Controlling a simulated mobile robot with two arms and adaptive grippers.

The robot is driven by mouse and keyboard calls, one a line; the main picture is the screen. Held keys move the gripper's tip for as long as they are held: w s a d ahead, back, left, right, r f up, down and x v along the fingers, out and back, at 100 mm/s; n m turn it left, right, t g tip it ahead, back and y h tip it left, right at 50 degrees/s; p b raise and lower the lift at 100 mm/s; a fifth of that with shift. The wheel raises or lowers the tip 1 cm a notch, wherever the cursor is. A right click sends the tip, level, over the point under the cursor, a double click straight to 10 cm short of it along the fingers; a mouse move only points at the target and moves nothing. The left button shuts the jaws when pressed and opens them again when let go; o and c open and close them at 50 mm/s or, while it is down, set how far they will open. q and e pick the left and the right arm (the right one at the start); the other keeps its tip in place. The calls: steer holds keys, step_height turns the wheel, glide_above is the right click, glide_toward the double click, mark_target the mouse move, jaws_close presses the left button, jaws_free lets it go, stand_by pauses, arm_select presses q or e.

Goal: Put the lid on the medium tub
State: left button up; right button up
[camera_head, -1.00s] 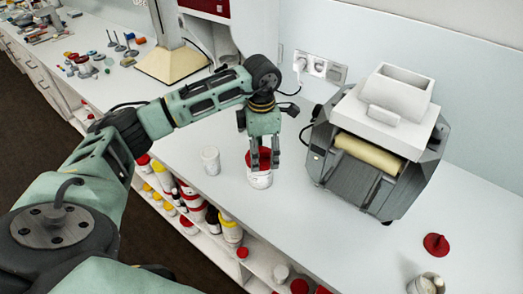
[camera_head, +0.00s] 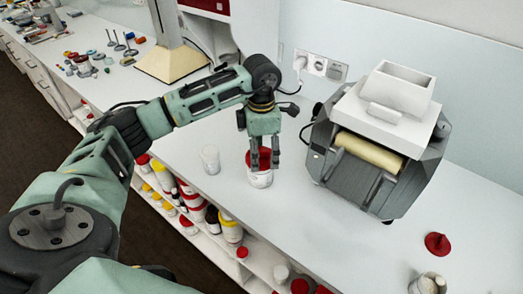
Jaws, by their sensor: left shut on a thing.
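A white tub (camera_head: 259,179) stands on the counter left of the mill. A red lid (camera_head: 251,158) is at its top; I cannot tell whether it is fully seated. My left gripper (camera_head: 264,165) points down from above, its fingers shut on the red lid and hiding part of it. Another white tub (camera_head: 210,160), smaller, stands to the left. A second red lid (camera_head: 437,244) with a raised middle lies on the counter at the right. An open white tub (camera_head: 427,284) is partly cut off at the bottom right. My right gripper is not in view.
The grey and white mill (camera_head: 375,150) with a cream roller stands close to the right of my left gripper. Several tubs and bottles fill the shelf (camera_head: 262,262) below the counter edge. A lamp-like stand (camera_head: 171,62) and small tools are farther back.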

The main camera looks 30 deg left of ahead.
arm_select(q)
steer(key=shift+f, duration=0.15)
steer(key=o, duration=0.9)
steer(key=shift+c, duration=0.2)
steer(key=shift+o, duration=0.2)
steer(key=o, duration=0.3)
steer(key=shift+r+p, duration=1.25)
steer(key=shift+r, duration=1.05)
